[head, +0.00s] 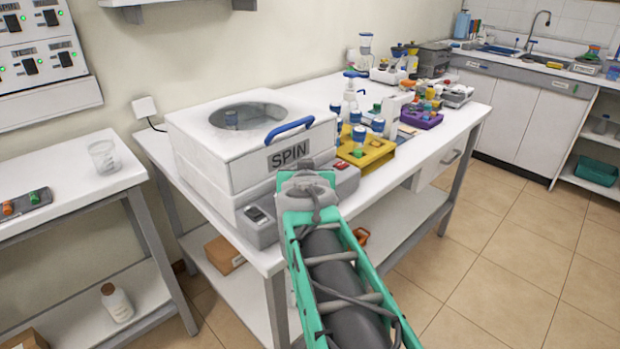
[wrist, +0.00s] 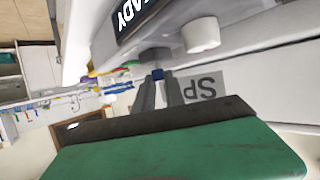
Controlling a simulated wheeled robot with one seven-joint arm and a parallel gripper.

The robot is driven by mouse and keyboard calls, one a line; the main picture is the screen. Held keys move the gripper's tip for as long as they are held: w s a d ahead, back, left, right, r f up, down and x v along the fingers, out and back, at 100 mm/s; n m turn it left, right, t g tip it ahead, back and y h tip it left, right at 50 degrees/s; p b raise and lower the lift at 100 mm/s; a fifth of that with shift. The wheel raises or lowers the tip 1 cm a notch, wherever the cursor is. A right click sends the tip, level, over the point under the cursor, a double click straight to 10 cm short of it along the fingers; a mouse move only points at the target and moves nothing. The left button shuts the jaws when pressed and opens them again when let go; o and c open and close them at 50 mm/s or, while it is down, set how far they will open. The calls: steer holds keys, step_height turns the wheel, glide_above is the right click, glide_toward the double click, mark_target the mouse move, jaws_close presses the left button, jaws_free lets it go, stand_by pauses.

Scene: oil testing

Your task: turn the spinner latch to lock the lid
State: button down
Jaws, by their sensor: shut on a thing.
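The spinner (head: 205,150) is a white box on the bench in the head view, with its lid (head: 190,112) down, a round window and a blue handle (head: 289,129). Its front carries a SPIN label (head: 288,155), part of which shows upside down in the wrist view (wrist: 207,88). My gripper (wrist: 160,88) is at the spinner's front, with its fingers closed around a small blue and dark piece (wrist: 157,73) that appears to be the latch. In the head view my arm hides the fingertips and the latch.
A white knob (wrist: 201,34) and a dark READY display (wrist: 138,18) are close to my fingers. A yellow rack (head: 366,156) with blue-capped bottles stands right of the spinner, and a purple rack (head: 421,119) farther back. The floor to the right is clear.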

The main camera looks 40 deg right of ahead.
steer(key=m+g+h, duration=0.1)
steer(key=w+a+m+g+h+b, duration=0.1)
steer(key=shift+f+m, duration=0.1)
steer(key=shift+m, duration=0.2)
steer(key=shift+w+m+g+h, duration=0.15)
steer(key=shift+m+g+h, duration=0.75)
steer(key=shift+m+g, duration=1.1)
steer(key=c, duration=1.4)
jaws_free()
steer(key=shift+d, duration=0.1)
steer(key=v, duration=0.8)
steer(key=shift+w+p, duration=0.15)
steer(key=shift+p, duration=0.25)
